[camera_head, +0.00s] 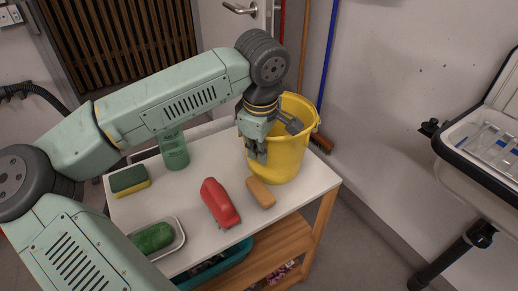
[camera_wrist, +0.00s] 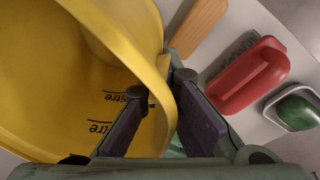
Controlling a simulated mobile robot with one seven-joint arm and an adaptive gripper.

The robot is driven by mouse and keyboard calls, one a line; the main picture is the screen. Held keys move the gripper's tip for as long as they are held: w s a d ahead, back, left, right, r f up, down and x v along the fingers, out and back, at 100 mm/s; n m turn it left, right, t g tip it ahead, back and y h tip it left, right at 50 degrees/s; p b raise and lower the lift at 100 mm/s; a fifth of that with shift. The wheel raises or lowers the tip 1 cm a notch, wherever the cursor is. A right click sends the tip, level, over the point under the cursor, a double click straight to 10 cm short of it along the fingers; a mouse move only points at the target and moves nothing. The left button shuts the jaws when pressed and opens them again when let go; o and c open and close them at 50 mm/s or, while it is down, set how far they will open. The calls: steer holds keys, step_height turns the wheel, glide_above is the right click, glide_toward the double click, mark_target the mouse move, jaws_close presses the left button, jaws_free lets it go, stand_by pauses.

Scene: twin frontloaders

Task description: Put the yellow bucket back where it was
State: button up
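The yellow bucket (camera_head: 288,150) stands upright, as far as I can tell, on the back right corner of the white cart top (camera_head: 185,189). It also fills the left of the wrist view (camera_wrist: 75,60), with litre markings inside. My gripper (camera_head: 259,150) is at the bucket's left rim. In the wrist view, my gripper's fingers (camera_wrist: 161,86) straddle the bucket wall, one inside and one outside. They look open, with gaps beside the wall. The bucket's far side and base are partly hidden in the wrist view.
On the cart are a wooden-backed brush (camera_head: 260,192), a red brush (camera_head: 220,203), a green cup (camera_head: 174,152), a sponge (camera_head: 129,180) and a metal dish (camera_head: 179,236) with a green item. A teal bin (camera_head: 237,254) sits below. A frontloader (camera_head: 470,150) stands right.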

steer(key=o, duration=0.4)
steer(key=shift+o, duration=0.2)
steer(key=shift+r, duration=0.1)
steer(key=shift+r+p, duration=0.25)
steer(key=shift+p, duration=0.1)
step_height(320, 180, up, 12)
steer(key=s+b, duration=0.1)
steer(key=s, duration=0.1)
steer(key=shift+d+f, duration=0.15)
steer(key=shift+f, duration=0.05)
steer(key=shift+s, duration=0.1)
